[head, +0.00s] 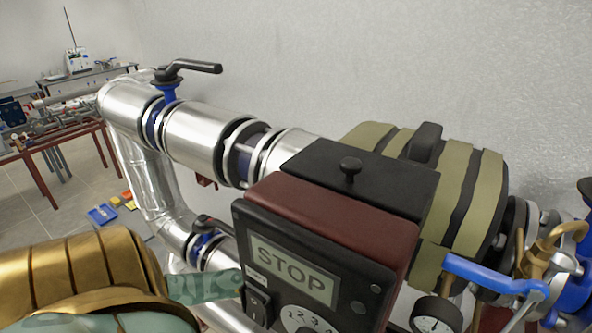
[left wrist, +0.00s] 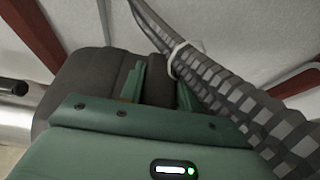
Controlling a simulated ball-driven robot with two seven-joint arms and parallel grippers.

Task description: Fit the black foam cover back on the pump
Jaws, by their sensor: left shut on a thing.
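The pump's control head (head: 315,260) shows in the head view, dark red with a black face, a "STOP" display and a dial. My left arm enters low on the left in the head view; a green part of my left gripper (head: 205,287) shows, and the rest is hidden behind the control head. In the left wrist view, the green fingers of my left gripper (left wrist: 157,92) are shut on a dark, ribbed piece that looks like the black foam cover (left wrist: 85,85). Much of it is hidden by my gripper. My right gripper is in neither view.
Silver-clad pipes (head: 200,135) with a black-handled valve run behind. A black box with a knob (head: 350,180) and an olive-banded exchanger (head: 480,190) stand close at the right, near a blue lever (head: 490,272) and gauge (head: 437,315). A checkered hose (left wrist: 235,100) crosses beside my gripper.

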